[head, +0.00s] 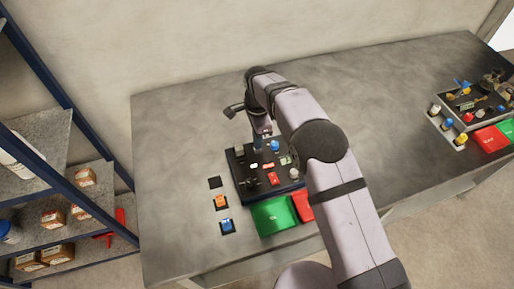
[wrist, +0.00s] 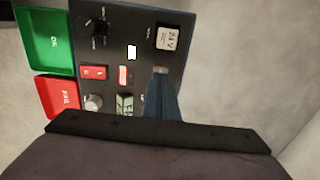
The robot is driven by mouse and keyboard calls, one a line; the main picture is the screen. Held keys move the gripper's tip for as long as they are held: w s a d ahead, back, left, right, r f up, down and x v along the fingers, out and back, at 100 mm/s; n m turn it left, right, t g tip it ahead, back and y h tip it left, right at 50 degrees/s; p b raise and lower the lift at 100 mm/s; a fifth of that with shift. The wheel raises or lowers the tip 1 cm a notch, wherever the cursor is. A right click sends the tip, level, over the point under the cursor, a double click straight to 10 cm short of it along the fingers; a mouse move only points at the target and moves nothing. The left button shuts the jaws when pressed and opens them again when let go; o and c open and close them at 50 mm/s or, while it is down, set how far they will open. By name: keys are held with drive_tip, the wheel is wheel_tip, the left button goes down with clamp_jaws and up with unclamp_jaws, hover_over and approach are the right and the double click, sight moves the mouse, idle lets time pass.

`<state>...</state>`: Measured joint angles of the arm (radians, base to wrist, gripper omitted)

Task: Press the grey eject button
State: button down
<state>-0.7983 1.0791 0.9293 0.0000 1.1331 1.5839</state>
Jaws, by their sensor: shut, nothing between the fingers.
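The black control panel (head: 243,180) stands on the bench, and it also fills the upper middle of the wrist view (wrist: 112,55). My gripper (head: 259,148) points down over the far part of the panel. In the wrist view its blue-grey fingers (wrist: 161,90) are shut with nothing between them. A small pale grey patch shows at their tip; I cannot tell if it is the fingertip or a button. A round grey knob or button (wrist: 93,102) sits near the red tray. No eject label is readable. The fingers hide part of the panel.
Green (head: 273,215) and red (head: 303,205) trays lie along the panel's near side. Orange (head: 220,202) and blue (head: 227,226) parts lie left of it. A second panel (head: 470,103) stands far right. Shelves (head: 60,215) are at left. The bench between the panels is clear.

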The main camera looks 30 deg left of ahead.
drive_tip(key=shift+f+b, duration=0.45)
drive_tip(key=shift+f, duration=0.35)
idle(0.7)
drive_tip(key=shift+r, duration=0.15)
wheel_tip(320, 180, up, 12)
drive_tip(key=p, duration=0.7)
drive_tip(key=shift+p, duration=0.3)
idle(0.4)
idle(0.3)
